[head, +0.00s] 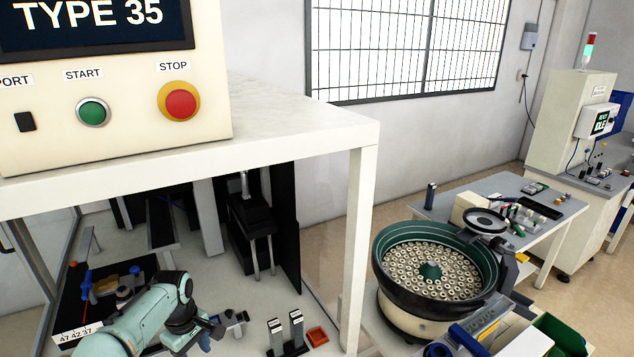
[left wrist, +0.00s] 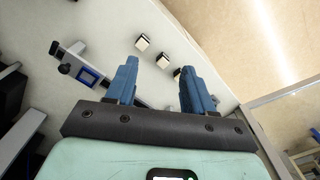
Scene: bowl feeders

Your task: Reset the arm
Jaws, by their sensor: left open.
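My left arm comes in from the lower left of the head view, inside the white-framed cell. Its gripper (head: 212,334) is small and partly hidden there, low over the cell's pale surface (head: 235,290). A grey bar-shaped fixture (left wrist: 90,72) lies to the left of and behind the fingers. My right gripper is in neither view.
A panel with a green START button (head: 93,111) and red STOP button (head: 180,102) stands on the cell's top. A white post (head: 359,250) rises right of my arm. Two upright dark fixtures (head: 286,334) and an orange tray (head: 317,336) are nearby. A bowl feeder (head: 436,235) stands right.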

